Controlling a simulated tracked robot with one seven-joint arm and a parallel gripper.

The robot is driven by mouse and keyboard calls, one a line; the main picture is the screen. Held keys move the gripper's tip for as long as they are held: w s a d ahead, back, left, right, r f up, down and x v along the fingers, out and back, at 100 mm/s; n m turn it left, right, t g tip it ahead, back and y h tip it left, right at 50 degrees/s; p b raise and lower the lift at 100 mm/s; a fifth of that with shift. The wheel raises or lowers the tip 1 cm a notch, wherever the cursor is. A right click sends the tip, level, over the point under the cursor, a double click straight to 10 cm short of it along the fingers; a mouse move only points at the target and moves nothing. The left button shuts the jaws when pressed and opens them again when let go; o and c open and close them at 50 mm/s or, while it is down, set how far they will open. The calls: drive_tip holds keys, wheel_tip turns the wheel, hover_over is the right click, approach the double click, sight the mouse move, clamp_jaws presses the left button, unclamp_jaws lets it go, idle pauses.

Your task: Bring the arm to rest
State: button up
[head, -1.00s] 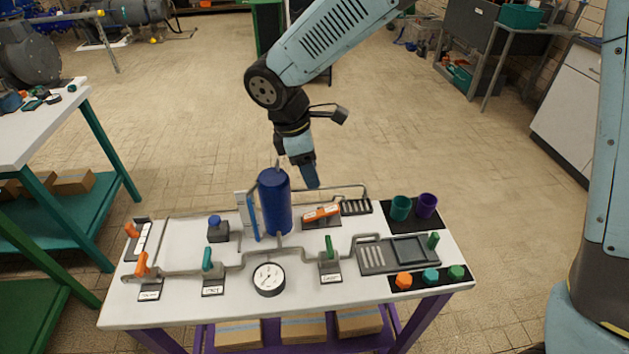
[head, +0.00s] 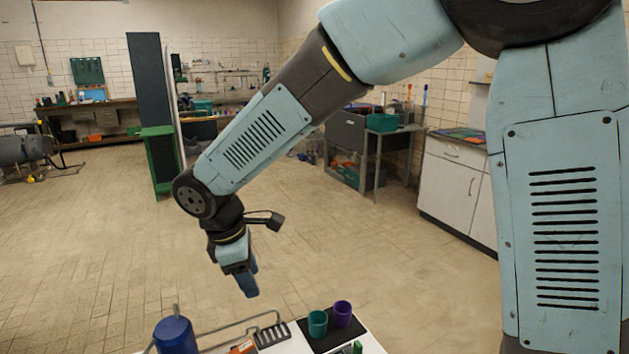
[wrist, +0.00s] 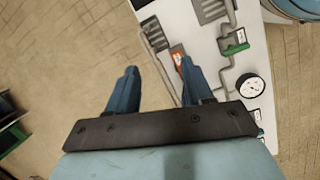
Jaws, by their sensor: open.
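My gripper (head: 247,282) hangs from my raised arm in the head view, fingers pointing down, above and behind the far edge of the white work table (head: 368,342). In the wrist view my gripper (wrist: 152,88) shows its two blue fingers spread apart with nothing between them. The left finger is over the floor and the right one overlaps the table's edge (wrist: 152,12). My gripper appears clear of everything on the table.
On the table are a blue tank (head: 175,338), grey pipes, a teal cup (head: 317,323) and a purple cup (head: 342,313). The wrist view shows a round gauge (wrist: 250,86) and a green valve handle (wrist: 236,48). Open floor (head: 100,240) lies beyond the table. A white cabinet (head: 455,190) stands right.

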drive_tip(key=w+d+r+m+t, duration=0.1)
drive_tip(key=d+r+m, duration=0.4)
drive_tip(key=d, duration=0.5)
drive_tip(key=w+d+r+m, duration=0.1)
drive_tip(key=d+r+m, duration=0.4)
drive_tip(key=d, duration=0.6)
drive_tip(key=s+d+r+m+t+y, duration=0.1)
drive_tip(key=s+d+r+m, duration=0.1)
drive_tip(key=s+d+m, duration=0.3)
drive_tip(key=s+d+r+m+t+y, duration=0.1)
drive_tip(key=s+d+m, duration=0.4)
drive_tip(key=d, duration=0.6)
drive_tip(key=shift+d+r+t, duration=0.25)
drive_tip(key=shift+r+t, duration=0.25)
